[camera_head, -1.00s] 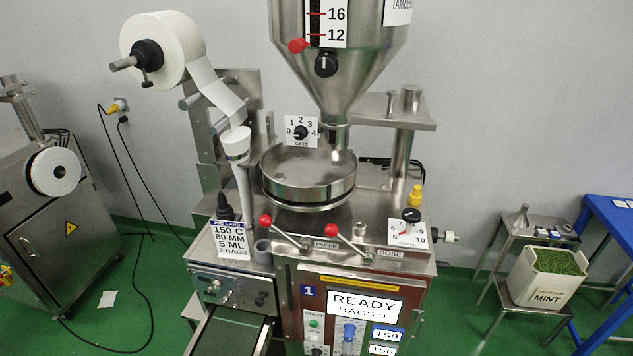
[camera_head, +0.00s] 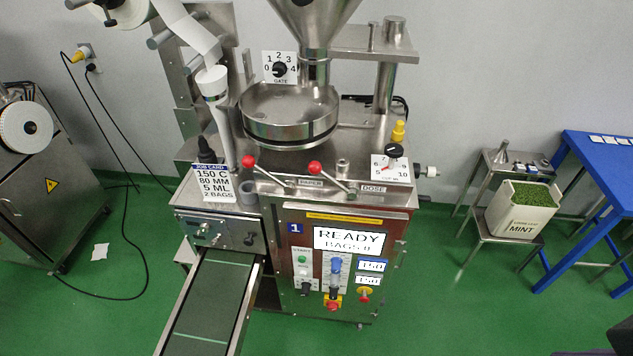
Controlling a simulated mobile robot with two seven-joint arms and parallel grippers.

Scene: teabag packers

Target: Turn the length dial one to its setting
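The packing machine with a "1" plate (camera_head: 296,227) stands in the middle. No dial with a readable length label shows. The front panel has a blue knob or slider (camera_head: 335,265) beside a fine scale, too small to read. Small knobs (camera_head: 203,230) sit on the grey box at the left, and a dark knob (camera_head: 250,239) sits at its right end. The job card (camera_head: 213,184) reads 150 C, 80 MM, 5 ML, 2 BAGS. The display (camera_head: 348,240) reads READY, with a bag count below. Neither of my grippers is in view.
Red-knobbed levers (camera_head: 315,168) stick out above the panel. The gate dial (camera_head: 280,69) and dose dial (camera_head: 396,151) are higher up. A conveyor (camera_head: 209,305) runs out front left. A MINT bin (camera_head: 522,210) and blue table (camera_head: 600,165) stand right. Green floor is clear front right.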

